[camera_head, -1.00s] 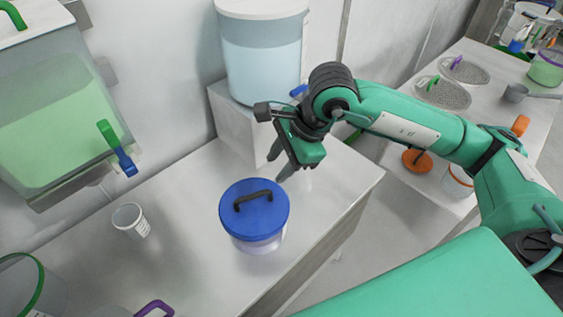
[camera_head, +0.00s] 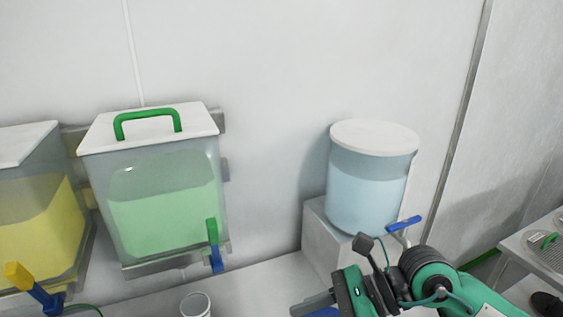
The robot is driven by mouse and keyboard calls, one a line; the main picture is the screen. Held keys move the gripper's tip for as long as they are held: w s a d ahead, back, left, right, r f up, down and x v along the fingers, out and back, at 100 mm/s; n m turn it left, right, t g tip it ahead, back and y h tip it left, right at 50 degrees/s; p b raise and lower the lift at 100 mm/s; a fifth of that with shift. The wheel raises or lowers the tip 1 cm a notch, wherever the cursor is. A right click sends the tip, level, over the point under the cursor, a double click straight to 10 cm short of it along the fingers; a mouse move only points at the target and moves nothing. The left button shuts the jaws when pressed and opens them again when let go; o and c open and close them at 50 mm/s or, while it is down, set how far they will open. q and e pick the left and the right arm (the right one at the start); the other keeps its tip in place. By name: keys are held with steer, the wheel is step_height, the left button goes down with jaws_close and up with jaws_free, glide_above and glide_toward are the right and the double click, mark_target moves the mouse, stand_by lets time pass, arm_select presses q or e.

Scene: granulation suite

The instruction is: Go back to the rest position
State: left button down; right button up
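My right gripper (camera_head: 318,306) shows at the bottom of the head view, right of centre, with its arm coming in from the lower right. Its fingers point left and are partly cut off by the bottom edge, so I cannot tell whether they are open or shut. No held object shows. My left gripper is not in view.
A clear tank of pale blue liquid (camera_head: 368,195) stands on a white block (camera_head: 322,240) behind my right gripper. A wall tank of green liquid (camera_head: 165,205) and one of yellow liquid (camera_head: 38,225) are at left. A small cup (camera_head: 196,305) stands on the bench. A side table (camera_head: 540,262) is at right.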

step_height(320, 180, up, 9)
steer(key=a+m+t+y, duration=0.2)
steer(key=m+y, duration=0.5)
steer(key=y, duration=0.2)
steer(key=w+d+r+m+t+h, duration=0.1)
steer(key=w+d+m+t+h, duration=0.15)
steer(key=m+t, duration=0.6)
steer(key=w+d+r+m+t+h, duration=0.1)
steer(key=w+d+m+t, duration=0.25)
steer(key=m+t, duration=0.45)
steer(key=w+d+f+m+g+h, duration=0.1)
steer(key=d+f+m+h, duration=0.5)
steer(key=f+m+h, duration=0.4)
steer(key=w+d+f+m+h, duration=0.2)
steer(key=d+f+m+h, duration=0.6)
steer(key=m, duration=0.4)
steer(key=s+f+m+g, duration=0.6)
steer(key=s+f+g, duration=0.8)
steer(key=s+f, duration=0.75)
step_height(320, 180, down, 31)
steer(key=s+d+f+g, duration=0.1)
steer(key=s+d+f, duration=0.1)
steer(key=s+f, duration=0.7)
steer(key=s+d+f+g, duration=0.1)
steer(key=s+f, duration=0.8)
steer(key=f, duration=0.1)
steer(key=shift+s+d+f, duration=0.2)
steer(key=shift+s+d, duration=0.2)
